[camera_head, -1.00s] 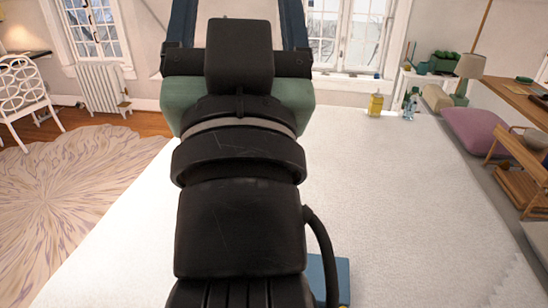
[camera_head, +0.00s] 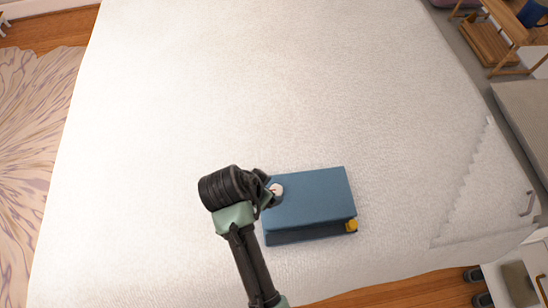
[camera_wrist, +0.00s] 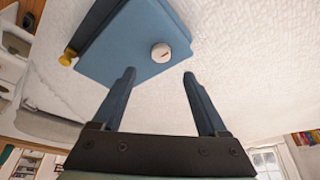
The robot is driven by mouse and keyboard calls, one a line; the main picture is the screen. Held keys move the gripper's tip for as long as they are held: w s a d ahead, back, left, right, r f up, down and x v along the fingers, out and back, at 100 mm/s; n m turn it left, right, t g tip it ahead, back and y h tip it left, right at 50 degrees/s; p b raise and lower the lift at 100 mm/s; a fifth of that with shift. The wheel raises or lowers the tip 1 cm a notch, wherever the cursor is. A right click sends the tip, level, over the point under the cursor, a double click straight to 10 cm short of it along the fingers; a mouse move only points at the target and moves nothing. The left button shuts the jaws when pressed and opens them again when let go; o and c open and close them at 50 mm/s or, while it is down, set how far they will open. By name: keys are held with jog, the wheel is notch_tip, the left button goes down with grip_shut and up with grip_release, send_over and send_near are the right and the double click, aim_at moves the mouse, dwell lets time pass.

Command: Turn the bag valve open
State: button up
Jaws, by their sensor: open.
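The bag is a flat blue block (camera_head: 315,200) lying on the white bed. It also shows in the wrist view (camera_wrist: 125,45). Its valve is a small white round knob with a red mark (camera_head: 277,190), near the left end of the top. In the wrist view the valve (camera_wrist: 161,53) lies just beyond and between my two fingertips. My gripper (camera_wrist: 159,75) is open and empty, its fingers apart and not around the valve. In the head view my gripper (camera_head: 267,190) is beside the valve on its left, partly hidden by my wrist. A yellow cap (camera_head: 351,225) sits at the bag's front right corner.
The white bedspread (camera_head: 200,90) is bare around the bag. Its front edge runs close in front of the bag, with wooden floor (camera_head: 385,292) below. A wooden stand (camera_head: 490,45) is at the upper right.

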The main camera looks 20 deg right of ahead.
aim_at(276, 191)
jog(key=x, duration=0.9)
jog(key=shift+w+d, duration=0.1)
jog(key=shift+w, duration=0.1)
grip_shut()
